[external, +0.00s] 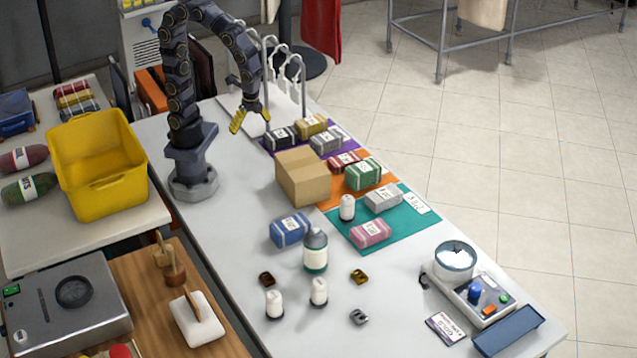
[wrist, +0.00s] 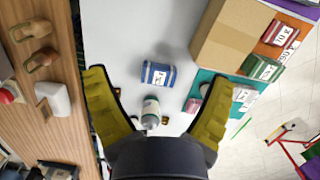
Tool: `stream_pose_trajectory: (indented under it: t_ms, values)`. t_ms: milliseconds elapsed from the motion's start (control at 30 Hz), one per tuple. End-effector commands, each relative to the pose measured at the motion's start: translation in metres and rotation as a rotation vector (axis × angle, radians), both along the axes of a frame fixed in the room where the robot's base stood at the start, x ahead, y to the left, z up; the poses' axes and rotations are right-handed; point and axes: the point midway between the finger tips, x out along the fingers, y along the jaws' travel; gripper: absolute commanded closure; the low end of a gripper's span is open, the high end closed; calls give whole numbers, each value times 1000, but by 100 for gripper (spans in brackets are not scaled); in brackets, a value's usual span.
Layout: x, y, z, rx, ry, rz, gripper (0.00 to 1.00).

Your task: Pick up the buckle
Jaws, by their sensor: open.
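Three small buckles lie on the white table in the external view: a dark brown one (external: 266,279), a gold one (external: 360,276) and a grey one (external: 358,317). My gripper (external: 251,117) is open and empty, high above the far part of the table and well away from them. In the wrist view its two yellow fingers (wrist: 158,77) are spread wide. The buckles are mostly hidden there; a small dark piece beside the bottle is too small to name.
A bottle (external: 316,250), white spools (external: 274,304) and a blue bundle (external: 290,230) stand among the buckles. A cardboard box (external: 303,177) and coloured mats with bundles lie beyond. A scale device (external: 478,293) and blue tray (external: 508,331) are at the right.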

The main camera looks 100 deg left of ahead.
Motion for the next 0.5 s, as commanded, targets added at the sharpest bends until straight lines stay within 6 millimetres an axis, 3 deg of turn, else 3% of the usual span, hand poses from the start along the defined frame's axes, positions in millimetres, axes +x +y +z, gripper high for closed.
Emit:
stream_pose_trajectory:
  t_ms: [100,200,333,500]
  values:
    - [40,-38,-20,-6,1,-256,16]
    - [67,-72,-40,-10,-4,-465,16]
    - [94,-121,-72,-11,-6,-735,16]
    - [113,-188,-124,-4,-4,-1081,16]
